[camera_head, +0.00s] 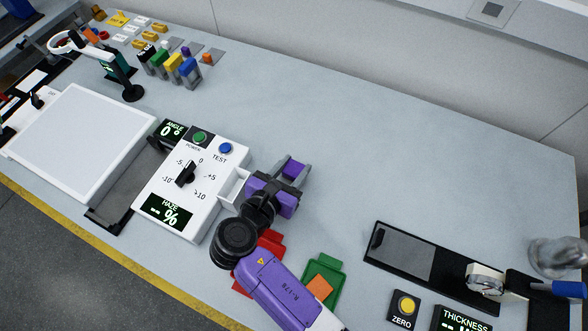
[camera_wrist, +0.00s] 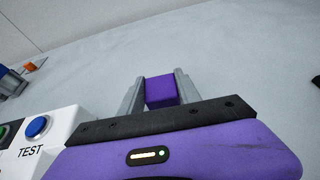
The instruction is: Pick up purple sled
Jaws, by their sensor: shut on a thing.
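The purple sled (camera_head: 294,169) shows as a small purple block between the fingers of my gripper (camera_head: 289,172), just right of the white haze meter. In the wrist view the purple sled (camera_wrist: 161,91) sits between the two grey fingers of my gripper (camera_wrist: 158,88), which are shut on it. Its lower part is hidden behind the gripper body. I cannot tell whether it touches the table.
The haze meter (camera_head: 215,160) with knob and buttons stands close left of my gripper. A green tray (camera_head: 328,268) and a red piece (camera_head: 272,240) lie near my arm. A thickness gauge (camera_head: 486,281) stands at right. The table beyond is clear.

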